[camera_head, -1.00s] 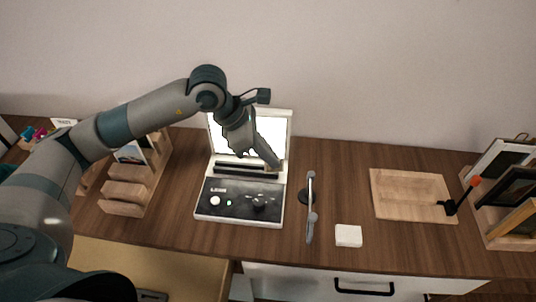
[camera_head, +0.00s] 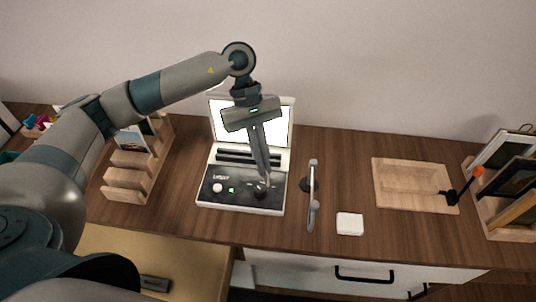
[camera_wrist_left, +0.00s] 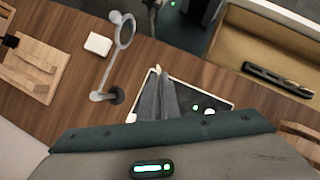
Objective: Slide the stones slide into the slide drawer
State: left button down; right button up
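My left gripper (camera_head: 263,180) points down over the dark control panel of a white viewer (camera_head: 215,203) with a lit screen. Its fingers look shut together, with no slide visible between them. The tips are at or just above a dark knob (camera_head: 261,190); I cannot tell if they touch it. In the left wrist view the gripper (camera_wrist_left: 160,72) also looks shut. I cannot pick out the stones slide. A picture card (camera_head: 131,138) stands in the wooden rack (camera_head: 125,188) on the left. A tan open drawer or box (camera_head: 190,262) is at the front left.
A stand with a ring-like magnifier (camera_head: 312,205) and a white block (camera_head: 349,224) are right of the viewer. A wooden tray (camera_head: 412,185) and a rack of dark frames (camera_head: 515,190) are further right. A closed white drawer (camera_head: 300,270) is below the tabletop.

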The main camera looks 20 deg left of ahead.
pick_arm(q)
jog(key=r+m+y, duration=0.1)
jog(key=m, duration=0.2)
jog(key=s+a+m+g+y, duration=0.1)
jog(key=m+y, duration=0.1)
jog(key=m, duration=0.1)
jog(key=s+r+m+y, duration=0.1)
jog(key=m, duration=0.2)
jog(key=shift+s+a+r+g, duration=0.1)
jog(key=shift+a+r+g, duration=0.25)
jog(key=shift+a+g, duration=0.05)
